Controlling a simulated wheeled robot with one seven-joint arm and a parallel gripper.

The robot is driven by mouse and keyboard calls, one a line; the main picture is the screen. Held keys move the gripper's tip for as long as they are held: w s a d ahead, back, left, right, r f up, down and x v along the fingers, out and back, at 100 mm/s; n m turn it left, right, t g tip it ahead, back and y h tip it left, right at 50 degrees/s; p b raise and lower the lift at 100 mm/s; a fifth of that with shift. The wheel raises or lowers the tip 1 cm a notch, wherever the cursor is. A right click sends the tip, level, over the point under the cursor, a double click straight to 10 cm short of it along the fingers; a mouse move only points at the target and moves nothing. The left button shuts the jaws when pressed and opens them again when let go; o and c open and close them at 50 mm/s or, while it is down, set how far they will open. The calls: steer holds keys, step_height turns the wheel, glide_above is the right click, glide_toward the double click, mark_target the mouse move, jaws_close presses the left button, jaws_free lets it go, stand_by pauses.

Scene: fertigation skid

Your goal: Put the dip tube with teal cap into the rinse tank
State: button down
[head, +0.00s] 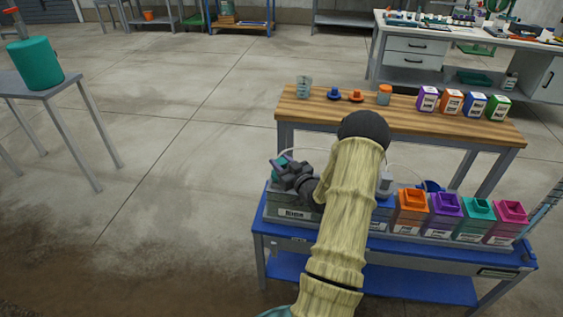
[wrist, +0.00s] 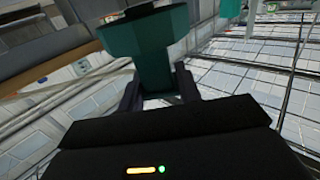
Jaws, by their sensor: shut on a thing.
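My gripper (head: 288,174) is above the left end of the blue bench. It is shut on the teal cap (head: 280,163) of the dip tube. In the wrist view the teal cap (wrist: 155,45) sits between the two fingers (wrist: 157,90), with its wide part beyond them. The tube below the cap cannot be made out. The grey rinse tank (head: 292,214), labelled "Rinse", stands on the bench just below my gripper. My gripper and arm hide its top opening and right side, so I cannot tell whether the tube is inside it.
Orange (head: 411,209), purple (head: 443,213), teal (head: 476,220) and pink (head: 508,222) tanks stand along the bench to the right. A wooden table (head: 430,122) behind holds small caps, a beaker and coloured boxes. A teal drum (head: 37,64) stands on a far-left table. Floor at left is clear.

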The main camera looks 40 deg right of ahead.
steer(key=c, duration=0.9)
jaws_free()
steer(key=shift+f, duration=0.1)
steer(key=s+a, duration=0.1)
steer(key=s, duration=1.6)
steer(key=shift+a, duration=0.25)
steer(key=shift+s, duration=0.25)
